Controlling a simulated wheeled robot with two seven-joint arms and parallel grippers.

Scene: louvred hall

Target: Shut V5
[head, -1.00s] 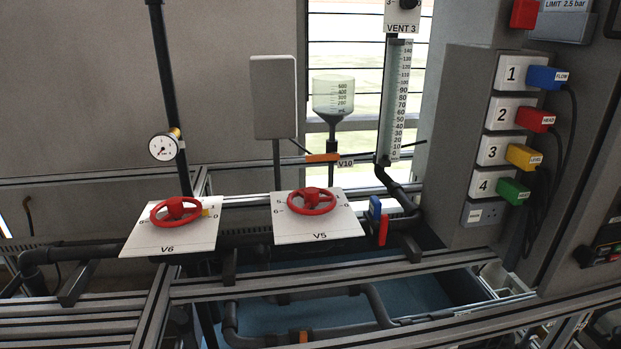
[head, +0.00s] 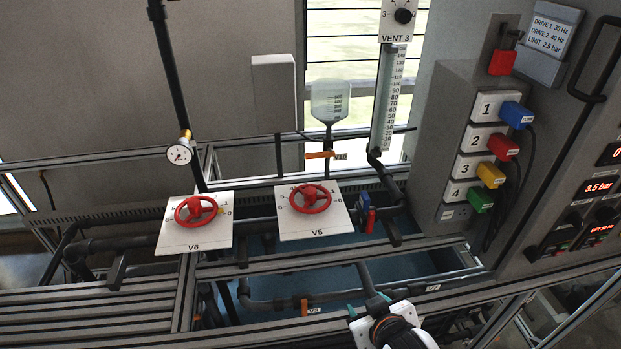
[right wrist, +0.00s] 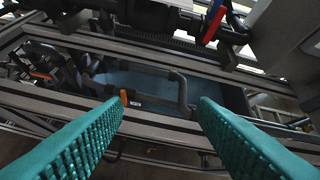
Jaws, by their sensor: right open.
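V5 is a red handwheel (head: 310,196) on a white numbered plate (head: 338,224) in the head view, centre. The V5 label is on the plate's front edge. My right gripper (head: 368,304) comes in from the bottom of the head view, below and to the right of V5 and apart from it. In the right wrist view its two teal fingers (right wrist: 160,104) are spread wide with nothing between them. The V5 wheel cannot be made out in the right wrist view. My left gripper is not in view.
A similar red handwheel, V6 (head: 195,210), is left of V5. A blue-and-red lever (head: 367,211) is close at V5's right. Frame rails and dark pipes (head: 300,300) lie between my right gripper and V5. A panel with coloured plugs (head: 480,160) stands at right.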

